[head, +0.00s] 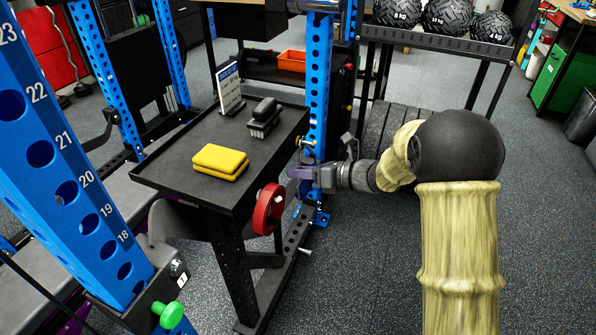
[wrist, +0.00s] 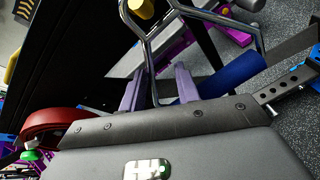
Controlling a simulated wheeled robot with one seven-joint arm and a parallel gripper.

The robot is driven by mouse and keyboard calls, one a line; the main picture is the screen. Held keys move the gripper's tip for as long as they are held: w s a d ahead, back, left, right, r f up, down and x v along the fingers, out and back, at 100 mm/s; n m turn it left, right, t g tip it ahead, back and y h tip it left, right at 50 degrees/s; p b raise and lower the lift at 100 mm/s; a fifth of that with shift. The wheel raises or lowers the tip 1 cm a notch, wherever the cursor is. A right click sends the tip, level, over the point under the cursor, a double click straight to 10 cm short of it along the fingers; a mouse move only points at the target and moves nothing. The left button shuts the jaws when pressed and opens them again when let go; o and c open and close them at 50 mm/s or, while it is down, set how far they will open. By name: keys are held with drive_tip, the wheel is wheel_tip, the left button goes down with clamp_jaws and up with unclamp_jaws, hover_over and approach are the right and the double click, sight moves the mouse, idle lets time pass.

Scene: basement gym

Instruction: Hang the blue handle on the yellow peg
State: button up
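In the wrist view the blue handle shows as a blue cylindrical grip (wrist: 232,75) in a bent chrome frame. Its top runs out of the picture. A yellow cylinder, seemingly the yellow peg (wrist: 141,8), shows at the top edge between the frame's upper bars; I cannot tell whether the frame rests on it. My gripper's purple fingers (wrist: 158,82) stand apart, with one chrome side bar in the gap between them and room beside it.
A black cart (head: 190,150) left of my gripper carries yellow blocks (head: 219,161), a black brush-like item (head: 264,117) and a sign (head: 229,87). A red ring (head: 268,208) is at its side. The blue upright (head: 318,90) stands close by.

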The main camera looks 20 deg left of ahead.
drive_tip(key=p+v, duration=0.2)
drive_tip(key=v, duration=1.4)
drive_tip(key=shift+f, duration=0.1)
